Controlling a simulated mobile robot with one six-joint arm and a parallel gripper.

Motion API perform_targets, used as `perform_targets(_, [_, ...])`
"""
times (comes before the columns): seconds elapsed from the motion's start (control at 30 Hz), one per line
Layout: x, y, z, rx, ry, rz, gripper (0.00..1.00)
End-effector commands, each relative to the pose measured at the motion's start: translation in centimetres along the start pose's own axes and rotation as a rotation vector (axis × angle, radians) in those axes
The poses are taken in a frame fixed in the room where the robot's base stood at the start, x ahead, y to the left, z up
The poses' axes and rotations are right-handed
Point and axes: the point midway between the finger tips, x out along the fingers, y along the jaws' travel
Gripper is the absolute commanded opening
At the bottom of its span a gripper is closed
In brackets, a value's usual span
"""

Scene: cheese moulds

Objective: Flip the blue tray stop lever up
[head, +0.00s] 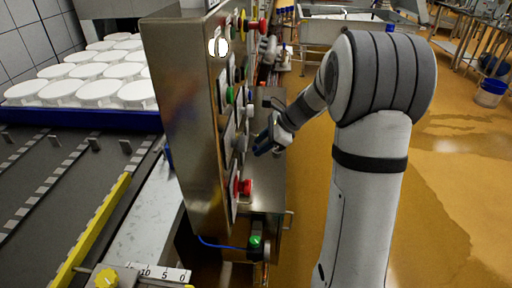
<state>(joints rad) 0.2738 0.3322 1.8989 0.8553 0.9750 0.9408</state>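A steel control cabinet (182,120) stands in the middle, its panel of buttons facing right and seen at a steep angle. My gripper (268,140) is close to the panel at mid height, and my arm comes in from the right. A dark blue part shows at the gripper's tip; I cannot tell whether it is the lever or part of the gripper. The gripper's fingers are too small to tell open from shut. The tray stop lever cannot be made out for certain. A blue tray (85,117) with white round moulds (128,93) lies at left.
A red button (245,187) sticks out low on the panel, with a green-lit box (256,241) below it. A conveyor (50,190) with a yellow rail (92,232) runs at left. The orange floor (450,190) is open at right.

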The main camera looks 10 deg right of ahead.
Motion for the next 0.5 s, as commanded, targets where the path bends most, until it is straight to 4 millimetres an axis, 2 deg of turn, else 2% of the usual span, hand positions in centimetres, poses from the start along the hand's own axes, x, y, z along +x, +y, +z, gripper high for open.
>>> perform_targets(0.03, [-1.2, -0.1, 0.1, 0.000, 0.000, -0.004, 0.37])
perform_targets(0.2, [-3.8, -0.1, 0.0, -0.001, 0.001, -0.003, 0.37])
perform_targets(0.33, [-4.8, -0.1, 0.0, 0.000, 0.000, -0.001, 0.37])
perform_targets(0.5, [-5.0, 0.0, 0.0, 0.000, 0.000, 0.000, 0.37])
